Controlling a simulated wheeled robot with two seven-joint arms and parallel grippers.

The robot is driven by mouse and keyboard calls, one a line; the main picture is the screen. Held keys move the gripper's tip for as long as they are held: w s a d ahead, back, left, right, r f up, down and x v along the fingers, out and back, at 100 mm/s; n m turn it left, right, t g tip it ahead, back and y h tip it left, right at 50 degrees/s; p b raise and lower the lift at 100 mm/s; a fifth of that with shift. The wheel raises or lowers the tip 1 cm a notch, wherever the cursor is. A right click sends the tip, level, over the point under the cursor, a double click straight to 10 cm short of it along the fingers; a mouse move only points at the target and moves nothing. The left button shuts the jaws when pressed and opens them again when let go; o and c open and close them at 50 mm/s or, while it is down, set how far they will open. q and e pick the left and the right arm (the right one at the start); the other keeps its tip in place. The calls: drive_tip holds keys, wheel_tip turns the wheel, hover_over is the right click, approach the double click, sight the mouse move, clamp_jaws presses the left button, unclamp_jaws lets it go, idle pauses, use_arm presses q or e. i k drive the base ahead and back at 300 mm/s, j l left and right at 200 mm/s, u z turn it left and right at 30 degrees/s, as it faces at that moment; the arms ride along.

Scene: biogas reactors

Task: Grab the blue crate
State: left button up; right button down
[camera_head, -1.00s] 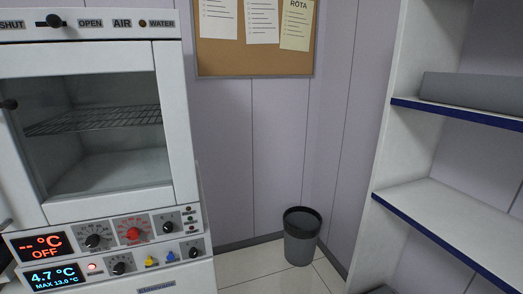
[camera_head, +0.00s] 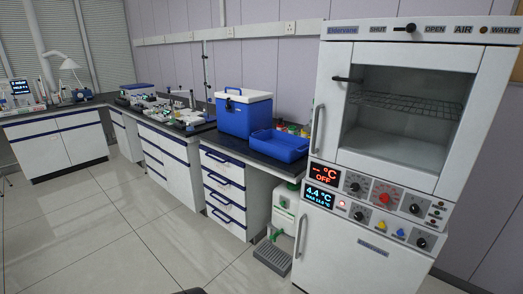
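The blue crate (camera_head: 272,150) is a shallow open box on the dark bench top, near the bench's right end. It stands just right of a blue cooler box (camera_head: 240,118) with a white lid and left of the tall white oven unit. Its inside looks empty from here. Neither of my grippers is in view.
The white oven (camera_head: 400,110) with a glass door stands right of the bench. Drawers (camera_head: 226,190) are under the bench, and a white-green machine (camera_head: 284,212) stands on the floor beside them. Lab items crowd the bench farther left. The tiled floor (camera_head: 110,230) in front is clear.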

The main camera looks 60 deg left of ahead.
sight(287, 148)
drive_tip(key=u, duration=0.4)
drive_tip(key=i+u, duration=0.1)
drive_tip(key=u, duration=0.75)
drive_tip(key=i+u, duration=0.1)
drive_tip(key=u, duration=0.7)
drive_tip(key=i+l, duration=0.35)
drive_tip(key=l, duration=0.15)
drive_tip(key=i+l, duration=0.3)
drive_tip(key=l, duration=0.2)
drive_tip(key=j+u, duration=0.05)
